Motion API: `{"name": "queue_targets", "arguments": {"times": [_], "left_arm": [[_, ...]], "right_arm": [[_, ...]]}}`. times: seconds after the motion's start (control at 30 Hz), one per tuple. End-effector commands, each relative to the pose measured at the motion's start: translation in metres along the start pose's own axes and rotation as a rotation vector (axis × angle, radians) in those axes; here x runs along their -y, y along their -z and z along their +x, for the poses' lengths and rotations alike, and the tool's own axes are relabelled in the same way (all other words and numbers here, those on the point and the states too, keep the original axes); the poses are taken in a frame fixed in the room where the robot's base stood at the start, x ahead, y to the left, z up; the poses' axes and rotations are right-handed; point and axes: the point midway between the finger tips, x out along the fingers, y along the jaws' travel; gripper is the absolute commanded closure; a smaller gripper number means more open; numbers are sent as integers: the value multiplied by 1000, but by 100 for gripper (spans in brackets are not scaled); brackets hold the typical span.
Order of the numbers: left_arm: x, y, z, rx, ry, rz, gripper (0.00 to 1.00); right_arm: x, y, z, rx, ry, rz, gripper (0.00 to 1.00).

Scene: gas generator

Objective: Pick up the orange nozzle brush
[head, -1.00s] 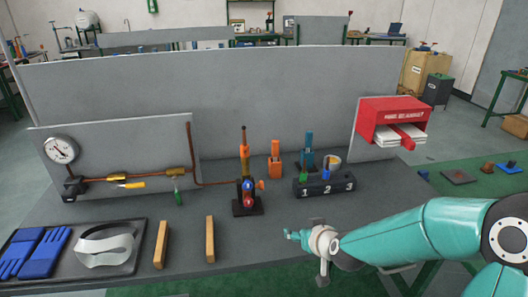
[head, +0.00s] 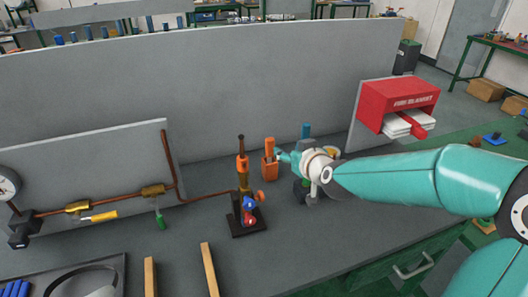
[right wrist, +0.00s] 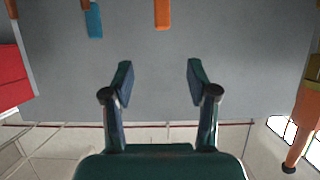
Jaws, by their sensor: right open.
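The orange nozzle brush (head: 269,146) stands upright in a small orange holder (head: 270,169) at the back of the grey bench. Its orange handle also shows at the top of the right wrist view (right wrist: 162,13). My right gripper (head: 283,156) is just right of the brush in the head view, its tips close to the handle; whether they touch is unclear there. In the right wrist view my right gripper (right wrist: 160,75) is open with nothing between its fingers, and the handle lies beyond the gap. My left gripper is not in view.
A blue-handled tool (head: 305,131) stands right of the brush, partly behind my gripper; its blue handle shows in the wrist view (right wrist: 94,20). A burner stand (head: 247,212) with an orange top is close on the left. A grey panel (head: 210,90) rises behind.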

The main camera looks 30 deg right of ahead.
Motion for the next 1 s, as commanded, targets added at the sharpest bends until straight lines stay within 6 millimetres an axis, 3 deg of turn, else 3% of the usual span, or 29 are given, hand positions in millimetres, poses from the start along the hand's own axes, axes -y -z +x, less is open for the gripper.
{"name": "queue_targets", "arguments": {"times": [0.4, 0.77, 1.0], "left_arm": [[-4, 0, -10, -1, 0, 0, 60], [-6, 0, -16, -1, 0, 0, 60], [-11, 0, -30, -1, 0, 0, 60]], "right_arm": [[5, 0, 85, 4, 7, -2, 42], [6, 0, 112, 2, 7, -3, 42], [7, 0, 141, 3, 7, -3, 42]]}}
